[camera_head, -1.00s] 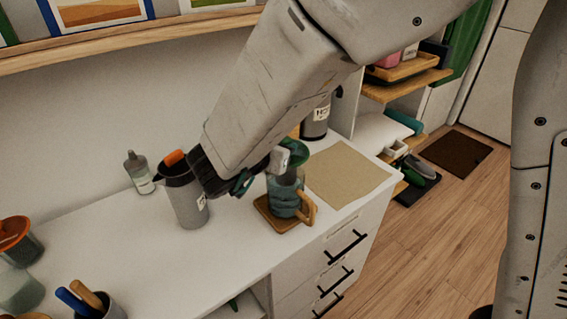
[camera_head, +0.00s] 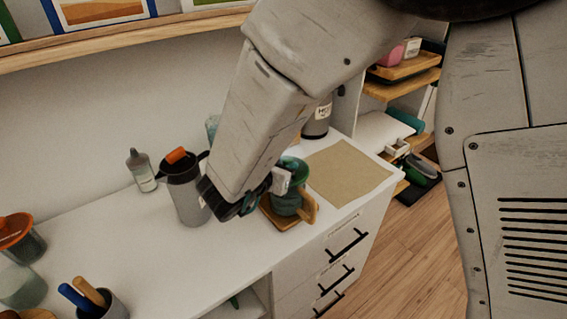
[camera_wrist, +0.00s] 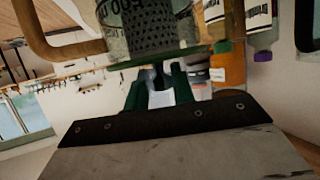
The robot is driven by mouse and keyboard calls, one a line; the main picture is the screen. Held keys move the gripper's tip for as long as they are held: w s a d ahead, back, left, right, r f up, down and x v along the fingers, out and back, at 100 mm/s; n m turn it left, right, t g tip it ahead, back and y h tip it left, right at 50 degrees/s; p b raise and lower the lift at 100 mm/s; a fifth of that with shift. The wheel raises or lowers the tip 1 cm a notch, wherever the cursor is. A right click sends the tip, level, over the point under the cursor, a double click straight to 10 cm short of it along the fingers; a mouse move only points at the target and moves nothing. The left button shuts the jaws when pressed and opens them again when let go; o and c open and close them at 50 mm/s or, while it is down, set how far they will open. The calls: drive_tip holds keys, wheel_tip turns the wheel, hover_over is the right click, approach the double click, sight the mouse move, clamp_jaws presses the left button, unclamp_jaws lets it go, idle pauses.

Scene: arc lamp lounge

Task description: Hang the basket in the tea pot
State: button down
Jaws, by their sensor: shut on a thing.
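The tea pot (camera_head: 284,204) is a clear glass vessel with a wooden handle, standing on a wooden coaster at the back end of the white counter. The basket (camera_head: 293,171) has a green rim, which shows at the pot's mouth. In the wrist view, the basket's dark perforated body (camera_wrist: 150,25) shows behind the marked glass of the tea pot (camera_wrist: 112,32). My gripper (camera_head: 272,184) is at the left of the pot's mouth, shut on the basket. Its green-padded fingers (camera_wrist: 158,90) show in the wrist view. Whether the rim rests on the glass is unclear.
A grey jug (camera_head: 183,190) with an orange top stands just left of my gripper, with a bottle (camera_head: 141,170) behind it. A tan mat (camera_head: 348,172) lies right of the pot. The counter's front middle is clear.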

drive_tip(key=shift+f, duration=0.15)
drive_tip(key=c, duration=1.2)
unclamp_jaws()
drive_tip(key=shift+o, duration=0.2)
